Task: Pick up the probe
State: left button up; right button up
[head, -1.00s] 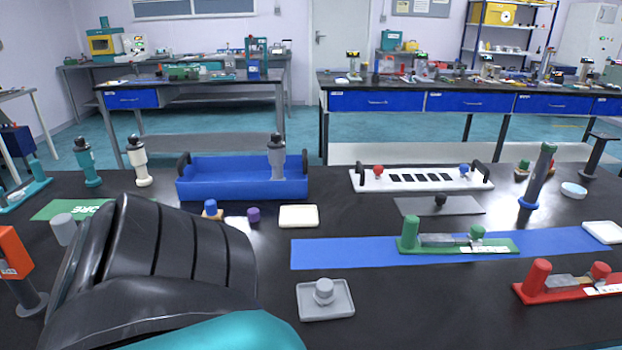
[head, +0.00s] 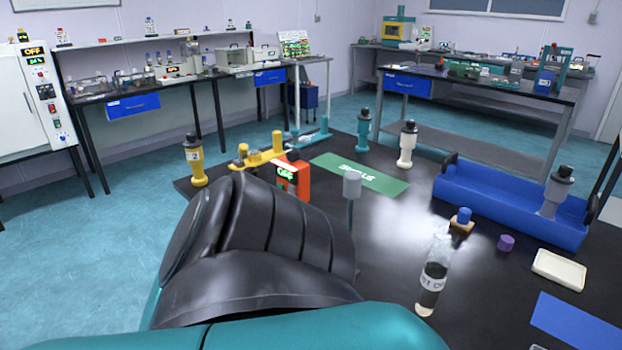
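No thing in the head view can be told for certain as the probe. A grey cylinder on a thin upright stem (head: 352,186) stands just right of an orange device with a green display (head: 292,177); its base is hidden. My black and teal arm fills the lower middle of the view and covers the table there. Neither gripper shows.
A clear bottle with dark contents (head: 433,280) stands right of my arm. A blue tray (head: 480,207) holds a grey-bodied piece (head: 556,192). A green mat (head: 360,174), yellow bottle (head: 194,160), teal bottle (head: 364,131) and white bottle (head: 407,145) are farther back.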

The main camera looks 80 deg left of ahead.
aim_at(352, 179)
jog(key=k+u, duration=0.15)
jog(key=u, duration=2)
jog(key=i+j+z, duration=0.15)
jog(key=j, duration=0.3)
jog(key=j+z, duration=0.15)
jog(key=j, duration=0.3)
jog(key=i+j+z, duration=0.1)
jog(key=j, duration=0.35)
